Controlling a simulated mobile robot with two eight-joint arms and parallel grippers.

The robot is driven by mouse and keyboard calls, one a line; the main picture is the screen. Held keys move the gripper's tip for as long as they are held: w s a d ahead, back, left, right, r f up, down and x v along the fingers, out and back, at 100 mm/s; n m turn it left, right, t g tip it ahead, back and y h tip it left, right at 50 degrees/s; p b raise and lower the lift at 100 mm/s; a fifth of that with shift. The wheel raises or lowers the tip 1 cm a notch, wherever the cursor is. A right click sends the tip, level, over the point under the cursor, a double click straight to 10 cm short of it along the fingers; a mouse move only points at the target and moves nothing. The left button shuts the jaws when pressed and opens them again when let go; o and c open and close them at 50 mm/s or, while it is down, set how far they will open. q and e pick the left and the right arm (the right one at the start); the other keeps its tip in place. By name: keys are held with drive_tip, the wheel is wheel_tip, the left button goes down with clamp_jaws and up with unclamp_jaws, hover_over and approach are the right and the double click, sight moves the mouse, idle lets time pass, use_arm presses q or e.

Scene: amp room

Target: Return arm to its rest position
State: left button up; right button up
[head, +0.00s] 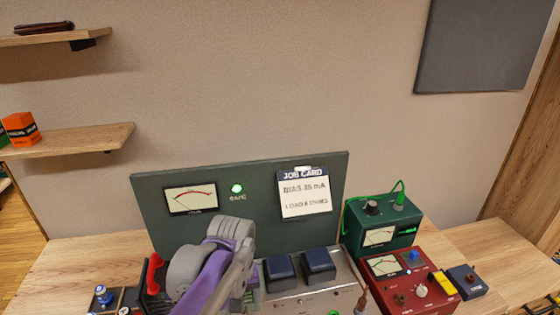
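One of my arms (218,266), grey and purple, rises from the bottom of the head view, left of centre, in front of the amp bench. Its joints and links show, but no gripper fingers can be made out, and I cannot tell for certain which arm it is. The arm covers part of the amp chassis (343,289) and the lower part of the dark green panel (270,222). I see no gripper holding anything.
A lit green lamp (237,188), a meter (190,198) and a job card (304,193) are on the panel. A green meter box (380,237), a red meter box (395,265) and a small blue box (467,281) stand right. Shelves (70,140) are at left.

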use_arm(q)
drive_tip(key=s+a+f+m+t+p, duration=0.1)
drive_tip(key=s+a+f+t, duration=0.1)
drive_tip(key=s, duration=0.5)
drive_tip(key=s+a+f+m+t+p, duration=0.2)
drive_tip(key=s+a+t, duration=0.1)
drive_tip(key=s, duration=0.3)
drive_tip(key=shift+s+a+f, duration=0.2)
drive_tip(key=shift+s+a, duration=0.2)
drive_tip(key=shift+a, duration=0.35)
idle(0.7)
